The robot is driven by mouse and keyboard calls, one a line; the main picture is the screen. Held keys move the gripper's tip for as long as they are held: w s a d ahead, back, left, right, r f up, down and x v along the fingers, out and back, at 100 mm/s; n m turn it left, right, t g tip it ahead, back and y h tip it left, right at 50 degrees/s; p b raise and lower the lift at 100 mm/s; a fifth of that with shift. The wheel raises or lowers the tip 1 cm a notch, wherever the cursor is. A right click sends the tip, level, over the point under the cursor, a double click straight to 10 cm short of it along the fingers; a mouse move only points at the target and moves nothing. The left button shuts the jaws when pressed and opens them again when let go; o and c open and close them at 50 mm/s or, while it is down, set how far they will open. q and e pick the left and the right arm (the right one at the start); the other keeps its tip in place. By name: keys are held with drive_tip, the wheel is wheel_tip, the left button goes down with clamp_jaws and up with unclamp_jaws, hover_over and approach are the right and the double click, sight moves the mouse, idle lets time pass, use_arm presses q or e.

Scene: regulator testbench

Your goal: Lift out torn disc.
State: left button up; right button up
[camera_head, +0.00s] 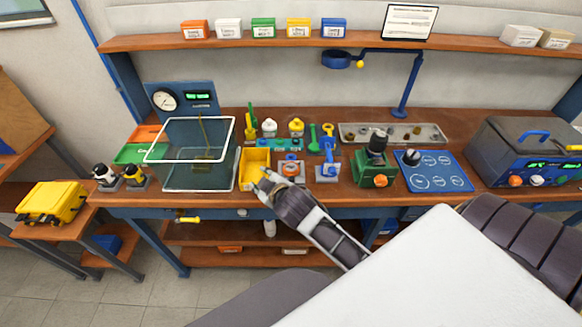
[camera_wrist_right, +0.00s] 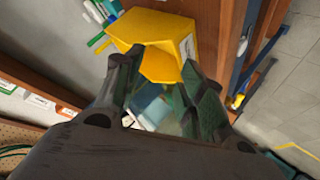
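I cannot pick out a torn disc in either view. My right gripper (camera_head: 262,183) is at the front edge of the bench, by the yellow bin (camera_head: 254,163). In the right wrist view its two dark fingers (camera_wrist_right: 163,88) stand apart, with nothing visibly held. The yellow bin shows just beyond them in that view (camera_wrist_right: 150,28). To the right, a dark-topped regulator (camera_head: 377,143) stands in a green fixture (camera_head: 374,170). My left gripper is not in view.
A clear open tank (camera_head: 168,176) stands left of the yellow bin. A blue stand (camera_head: 402,95) rises at the back. Small bottles and tools crowd the middle.

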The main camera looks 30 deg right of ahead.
sight(290, 169)
drive_tip(key=w+a+r+n+t+y, duration=0.4)
drive_tip(key=a+r+n, duration=0.25)
drive_tip(key=r, duration=0.45)
drive_tip(key=w+a+r+n+t+y, duration=0.3)
drive_tip(key=a+r+n+t+y, duration=0.15)
drive_tip(key=r+n, duration=0.4)
drive_tip(key=s+a+r+n+g+y, duration=0.2)
drive_tip(key=s+a+n+g+y, duration=0.35)
drive_tip(key=n, duration=0.65)
drive_tip(key=s+a+r+n+g+y, duration=0.2)
drive_tip(key=a+n+g+y, duration=0.4)
drive_tip(key=a+n+g, duration=0.4)
drive_tip(key=d+f+n+g+h, duration=0.4)
drive_tip(key=d+f+n+h, duration=0.6)
drive_tip(key=d+f+n, duration=0.3)
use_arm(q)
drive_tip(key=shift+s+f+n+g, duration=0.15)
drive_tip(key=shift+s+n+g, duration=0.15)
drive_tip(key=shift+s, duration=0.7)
use_arm(e)
drive_tip(key=w+d+h, duration=0.2)
drive_tip(key=d+h, duration=0.3)
drive_tip(key=d, duration=0.7)
drive_tip(key=w+d+h, duration=0.2)
drive_tip(key=d+h, duration=0.3)
drive_tip(key=d, duration=0.7)
drive_tip(key=shift+w+d+r+h, duration=0.15)
drive_tip(key=shift+d+r+h, duration=0.05)
drive_tip(key=shift+r+h, duration=0.1)
drive_tip(key=shift+f, duration=0.1)
